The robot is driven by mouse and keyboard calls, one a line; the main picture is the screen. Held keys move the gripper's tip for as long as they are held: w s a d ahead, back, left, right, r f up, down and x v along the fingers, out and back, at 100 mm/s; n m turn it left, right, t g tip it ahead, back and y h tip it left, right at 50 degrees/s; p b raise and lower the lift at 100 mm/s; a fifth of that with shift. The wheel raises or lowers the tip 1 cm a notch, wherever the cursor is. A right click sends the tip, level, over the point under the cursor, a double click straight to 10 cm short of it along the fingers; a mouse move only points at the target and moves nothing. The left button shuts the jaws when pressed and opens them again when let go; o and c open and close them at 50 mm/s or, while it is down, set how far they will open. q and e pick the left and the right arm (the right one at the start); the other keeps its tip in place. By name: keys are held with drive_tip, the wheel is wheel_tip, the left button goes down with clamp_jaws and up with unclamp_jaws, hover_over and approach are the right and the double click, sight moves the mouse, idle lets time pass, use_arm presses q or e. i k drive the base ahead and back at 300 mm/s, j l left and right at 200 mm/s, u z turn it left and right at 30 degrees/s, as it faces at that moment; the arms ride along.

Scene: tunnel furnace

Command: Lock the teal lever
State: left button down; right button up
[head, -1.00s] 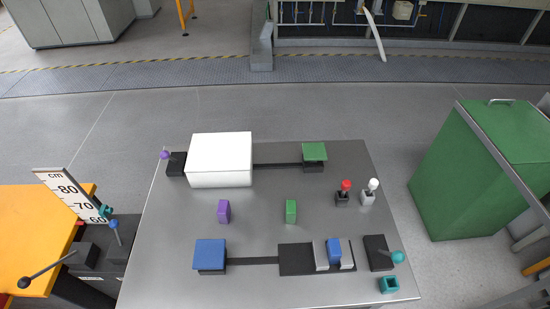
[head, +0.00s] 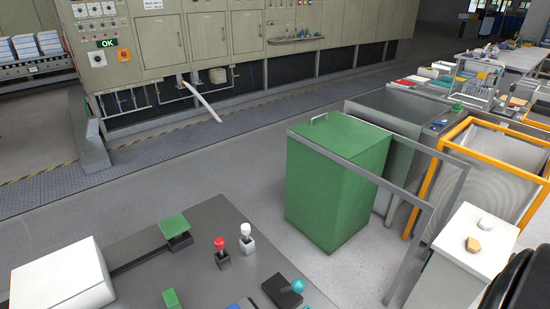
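A lever with a teal ball knob (head: 298,286) sits on a black base (head: 279,293) at the near right of the grey table (head: 212,282), at the bottom of the head view. Its stick leans toward the right of the picture. I cannot tell from this view whether it is locked.
A red-knobbed lever (head: 219,244) and a white-knobbed lever (head: 245,231) stand near the table's back edge. A green plate (head: 174,225) and a white box (head: 62,280) are further left.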

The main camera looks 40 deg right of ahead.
sight(298, 285)
drive_tip(key=l+z, duration=0.1)
drive_tip(key=z, duration=1.25)
